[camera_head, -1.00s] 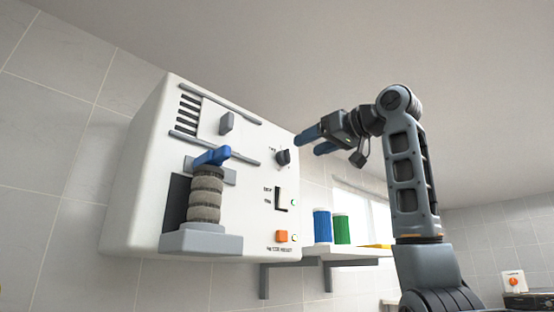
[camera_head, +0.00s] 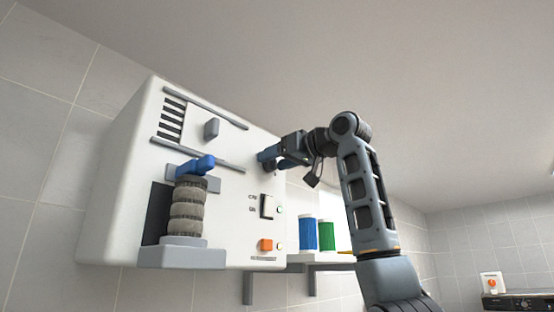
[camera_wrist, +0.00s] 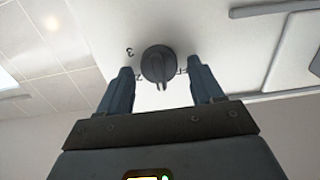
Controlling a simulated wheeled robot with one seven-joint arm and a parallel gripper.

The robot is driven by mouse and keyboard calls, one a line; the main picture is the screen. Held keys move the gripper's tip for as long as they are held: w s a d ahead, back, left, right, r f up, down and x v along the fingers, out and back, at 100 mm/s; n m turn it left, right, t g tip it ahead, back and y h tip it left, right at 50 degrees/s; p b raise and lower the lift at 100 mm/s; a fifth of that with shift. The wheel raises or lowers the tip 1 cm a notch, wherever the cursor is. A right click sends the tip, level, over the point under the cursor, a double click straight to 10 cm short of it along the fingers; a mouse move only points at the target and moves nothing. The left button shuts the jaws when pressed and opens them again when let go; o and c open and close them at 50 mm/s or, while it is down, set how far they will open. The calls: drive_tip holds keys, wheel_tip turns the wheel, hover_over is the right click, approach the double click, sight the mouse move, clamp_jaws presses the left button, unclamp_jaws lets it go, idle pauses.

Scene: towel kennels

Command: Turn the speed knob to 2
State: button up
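The speed knob (camera_wrist: 158,65) is a dark round dial with a raised grip bar on the white machine panel (camera_head: 220,218). In the wrist view a "3" is printed to its left, and other marks beside it are partly covered by the fingers. My gripper (camera_wrist: 160,88) is open, with one blue finger on each side of the knob. A gap shows between each finger and the knob's grip bar. In the head view my gripper (camera_head: 268,160) is at the panel's right edge and hides the knob.
The panel also carries a grey slider (camera_head: 211,129), a blue lever (camera_head: 196,166) over stacked brush rollers (camera_head: 188,212), a dark rocker switch (camera_head: 267,206) and an orange button (camera_head: 266,245). Blue (camera_head: 308,235) and green (camera_head: 326,236) containers stand on a shelf to the right.

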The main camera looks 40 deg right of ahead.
drive_tip(key=c, duration=1)
drive_tip(key=shift+o, duration=0.2)
drive_tip(key=shift+m, duration=0.4)
drive_tip(key=m, duration=1)
drive_tip(key=shift+d+f+m, duration=0.15)
drive_tip(key=shift+d+m, duration=0.1)
drive_tip(key=shift+m, duration=0.15)
drive_tip(key=o, duration=1)
drive_tip(key=shift+s, duration=0.15)
